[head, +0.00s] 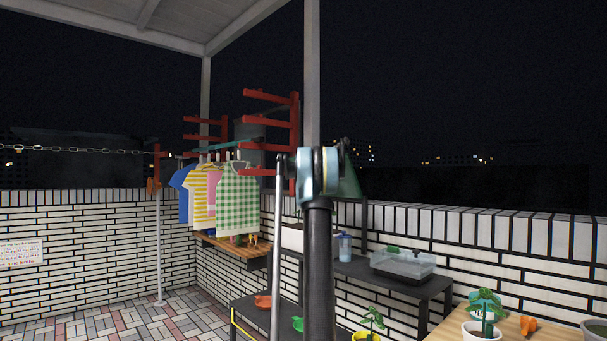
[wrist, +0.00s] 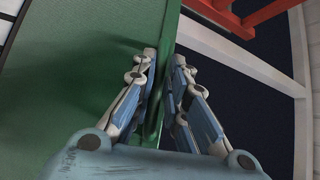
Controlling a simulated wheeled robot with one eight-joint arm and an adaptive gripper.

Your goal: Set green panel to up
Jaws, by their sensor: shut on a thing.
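The green panel (wrist: 80,80) fills the left half of the wrist view, with its raised edge running up the middle. My gripper (wrist: 164,60) is shut on that edge, one finger on each side. In the head view a small part of a green surface (head: 349,184) shows just right of my arm, which hides most of what lies behind it. I cannot tell the panel's full tilt from this view.
Shirts (head: 237,202) hang on a rail by red wall brackets (head: 293,125) to the left. A dark shelf (head: 377,272) bears a clear plastic box (head: 402,263). A wooden table (head: 507,326) with potted plants is at lower right. A white post (head: 312,75) rises behind my arm.

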